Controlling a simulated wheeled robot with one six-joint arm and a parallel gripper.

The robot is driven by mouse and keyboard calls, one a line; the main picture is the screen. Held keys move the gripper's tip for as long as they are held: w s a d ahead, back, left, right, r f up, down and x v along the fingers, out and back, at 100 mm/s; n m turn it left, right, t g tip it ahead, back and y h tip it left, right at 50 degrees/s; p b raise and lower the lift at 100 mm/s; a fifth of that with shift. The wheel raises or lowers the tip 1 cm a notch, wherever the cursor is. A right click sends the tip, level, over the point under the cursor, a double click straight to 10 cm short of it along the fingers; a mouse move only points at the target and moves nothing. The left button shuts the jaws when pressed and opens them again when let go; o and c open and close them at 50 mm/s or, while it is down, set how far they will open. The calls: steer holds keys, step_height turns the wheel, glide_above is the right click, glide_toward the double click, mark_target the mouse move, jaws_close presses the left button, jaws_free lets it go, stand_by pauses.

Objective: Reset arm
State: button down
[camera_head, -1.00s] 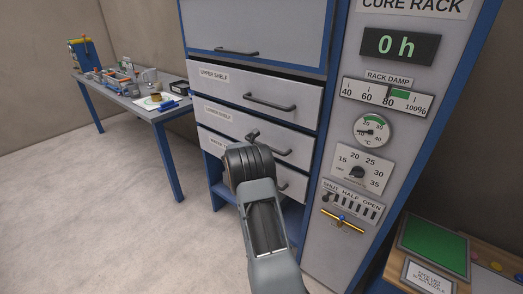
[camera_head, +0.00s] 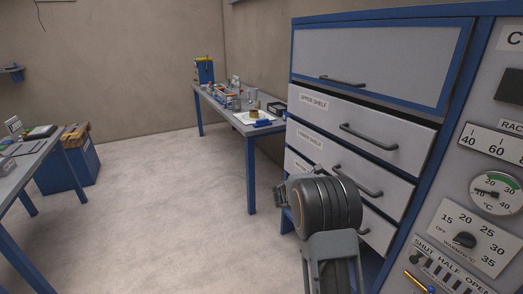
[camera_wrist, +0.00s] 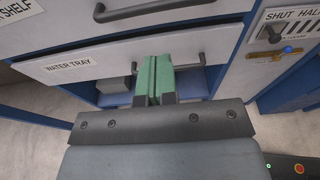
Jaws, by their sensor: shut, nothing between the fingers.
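My gripper (camera_wrist: 155,80) shows in the wrist view with its two green fingers together and nothing between them. It is in front of the drawer labelled water tray (camera_wrist: 120,62), near that drawer's dark handle. I cannot tell whether the fingertips touch the drawer. In the head view my arm stands at the lower middle and hides part of the lower drawers; the fingers do not show there. The cure rack cabinet (camera_head: 385,62) has an upper shelf drawer (camera_head: 350,125) and a lower shelf drawer (camera_head: 335,165), both with bar handles.
A workbench (camera_head: 225,108) with small items stands along the back wall. Another table (camera_head: 28,160) and a blue box (camera_head: 82,165) are at the left. The floor (camera_head: 160,200) between them is clear. A control panel (camera_head: 465,235) with dials is at the right.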

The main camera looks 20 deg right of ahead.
steer(key=s+a+f+m+g+y, duration=0.2)
steer(key=s+a+f+m+y, duration=0.15)
steer(key=s+m, duration=0.25)
steer(key=s+a+f+m+g+y, duration=0.2)
steer(key=s+a+m+y, duration=0.2)
steer(key=s+a+m, duration=0.15)
steer(key=s+a+r+m+t+y+p, duration=0.1)
steer(key=s+a+r+m+y, duration=0.3)
steer(key=a, duration=0.5)
steer(key=s+a+r+m+t+y+p, duration=0.2)
steer(key=s+a+r+m+t+y, duration=0.1)
steer(key=s+a+r, duration=0.3)
steer(key=s+a+m+y, duration=0.1)
steer(key=s+a, duration=0.1)
steer(key=shift+s+a+r+t, duration=0.25)
steer(key=shift+s+a+t, duration=0.1)
steer(key=shift+a+t, duration=0.05)
steer(key=shift+d+m, duration=0.1)
steer(key=shift+m, duration=0.15)
